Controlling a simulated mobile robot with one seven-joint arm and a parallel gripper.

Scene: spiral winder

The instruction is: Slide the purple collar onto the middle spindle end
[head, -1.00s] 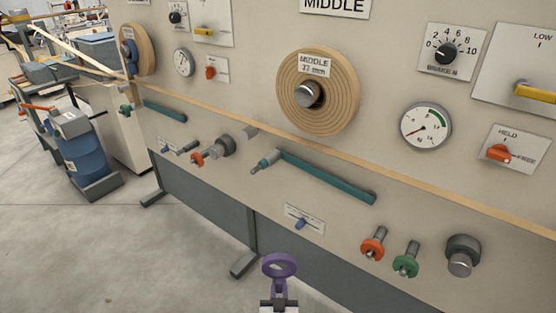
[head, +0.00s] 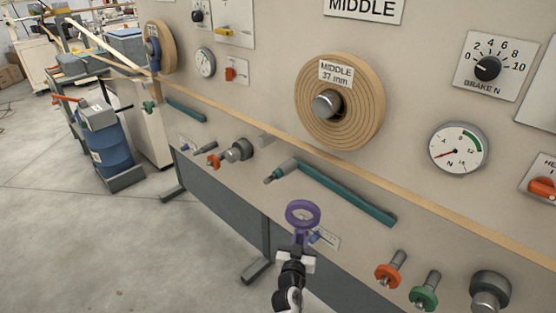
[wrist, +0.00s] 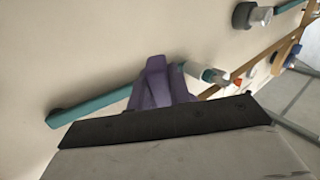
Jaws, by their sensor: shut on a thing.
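The purple collar (head: 302,214) is a ring with a stem below it, held upright by my gripper (head: 296,254) in the head view. My gripper is shut on the collar's stem. The collar also shows in the wrist view (wrist: 158,85), its lower part hidden behind the gripper body. The middle spindle end (head: 325,104) is a silver knob at the centre of a tan wound roll (head: 365,115) labelled "MIDDLE 37 mm". The collar is below the spindle end and slightly left of it in the head view, well apart from it.
A teal bar (head: 345,193) with a grey end runs across the panel between collar and roll. A tan strip (head: 430,183) crosses below the roll. Orange (head: 387,277) and green (head: 424,298) collars sit on pegs at lower right. A blue drum (head: 110,150) stands left.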

